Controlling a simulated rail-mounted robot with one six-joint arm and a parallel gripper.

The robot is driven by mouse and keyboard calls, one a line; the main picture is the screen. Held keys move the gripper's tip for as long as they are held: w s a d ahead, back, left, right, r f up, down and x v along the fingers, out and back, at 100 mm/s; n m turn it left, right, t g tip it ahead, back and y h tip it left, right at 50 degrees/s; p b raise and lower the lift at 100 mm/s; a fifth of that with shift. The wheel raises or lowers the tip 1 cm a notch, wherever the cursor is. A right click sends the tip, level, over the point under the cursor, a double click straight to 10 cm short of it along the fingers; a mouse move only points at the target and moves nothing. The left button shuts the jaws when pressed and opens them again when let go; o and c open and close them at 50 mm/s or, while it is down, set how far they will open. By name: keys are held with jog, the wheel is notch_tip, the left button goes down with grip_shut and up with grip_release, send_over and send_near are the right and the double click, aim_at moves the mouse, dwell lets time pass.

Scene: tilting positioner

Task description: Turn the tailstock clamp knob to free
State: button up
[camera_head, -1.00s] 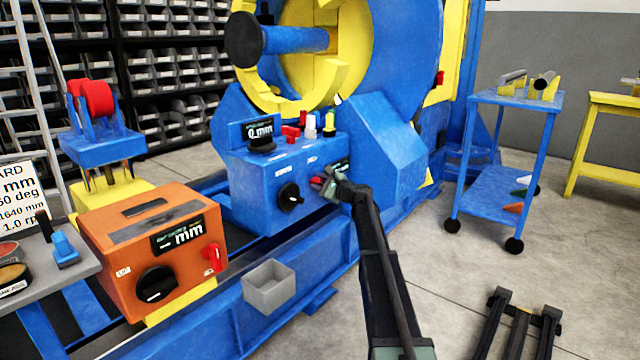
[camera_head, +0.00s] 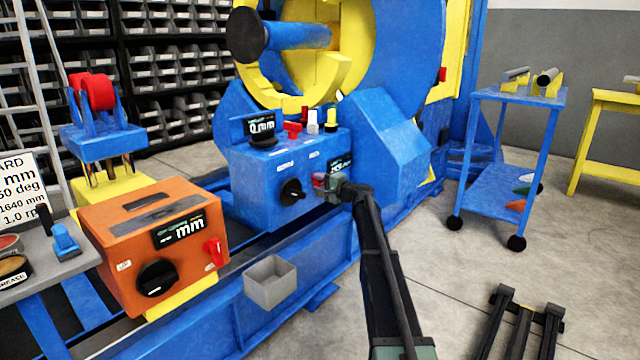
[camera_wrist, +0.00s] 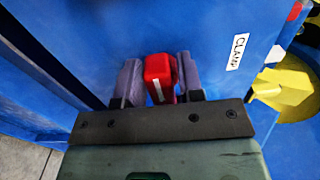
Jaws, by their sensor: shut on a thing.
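A red clamp knob (camera_wrist: 158,68) with a white line on it stands out from a blue face in the wrist view, beside a label reading CLAMP (camera_wrist: 237,52). My gripper (camera_wrist: 160,85) is shut on this knob, one grey finger on each side. In the head view my gripper (camera_head: 326,184) is at the front of the blue control box (camera_head: 262,185), and only a little red of the knob (camera_head: 318,180) shows. The white line looks slightly tilted in the wrist view. I cannot read the knob's set position.
A black knob (camera_head: 291,192) sits just left of my gripper. An orange box (camera_head: 120,230) with a black knob (camera_head: 157,278) and a red handle (camera_head: 214,252) stands at left. A grey bin (camera_head: 270,283) hangs on the rail. A blue cart (camera_head: 510,188) stands right.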

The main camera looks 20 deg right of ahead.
dwell(0.3)
jog(key=o, duration=0.7)
jog(key=v, duration=1.1)
